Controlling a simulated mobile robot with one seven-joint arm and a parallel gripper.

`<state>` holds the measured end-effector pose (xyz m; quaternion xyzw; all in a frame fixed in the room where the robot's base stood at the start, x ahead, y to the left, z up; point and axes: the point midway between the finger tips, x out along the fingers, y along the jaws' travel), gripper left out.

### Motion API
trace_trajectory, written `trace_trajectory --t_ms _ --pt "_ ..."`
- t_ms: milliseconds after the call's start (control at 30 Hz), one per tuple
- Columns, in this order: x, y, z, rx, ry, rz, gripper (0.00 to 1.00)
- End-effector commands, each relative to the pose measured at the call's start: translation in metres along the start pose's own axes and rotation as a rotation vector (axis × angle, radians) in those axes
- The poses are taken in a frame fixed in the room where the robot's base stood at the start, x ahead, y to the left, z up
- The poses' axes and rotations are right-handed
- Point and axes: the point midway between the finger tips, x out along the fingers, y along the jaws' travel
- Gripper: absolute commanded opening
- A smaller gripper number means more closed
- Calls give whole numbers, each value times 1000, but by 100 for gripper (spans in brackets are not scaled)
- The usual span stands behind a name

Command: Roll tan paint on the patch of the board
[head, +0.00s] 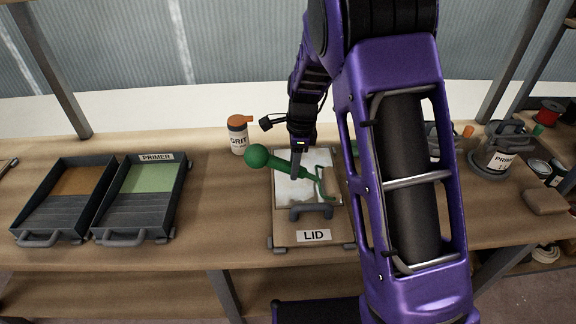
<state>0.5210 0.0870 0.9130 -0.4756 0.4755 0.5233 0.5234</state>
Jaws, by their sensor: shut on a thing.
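The board (285,228), labelled LID, lies on the bench with a whitish patch (287,194) on its upper part and a grey handle below the patch. My gripper (296,172) is shut on a green roller (282,162) above the patch. The roller's round handle end (257,157) points left, and its thin green frame (322,188) reaches right and down over the patch. I cannot tell whether the roller touches the board. A tray with tan-brown paint (52,207) stands at the far left of the bench.
A tray of green paint labelled PRIMER (137,205) stands beside the tan tray. A GRIT bottle (238,138) with an orange cap stands behind the board. A grey can (494,157) and small tins (540,168) are at the right.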

Motion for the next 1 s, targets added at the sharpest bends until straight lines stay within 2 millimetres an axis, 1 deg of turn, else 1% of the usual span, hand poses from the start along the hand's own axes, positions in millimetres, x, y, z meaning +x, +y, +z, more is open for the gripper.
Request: trace_trajectory --t_ms 33,100,333,433,633,867,933,1000 --pt "-2 0 -4 2 0 -1 0" --pt "-2 0 -6 0 -1 -1 0" --pt "-2 0 -5 -1 0 0 0" --pt "-1 0 0 -1 0 0 0" --pt "3 0 17 -1 0 1 0" --pt "4 0 18 1 -1 1 0" --pt "1 0 18 1 -1 0 0" --pt "-6 0 18 0 -1 0 0"
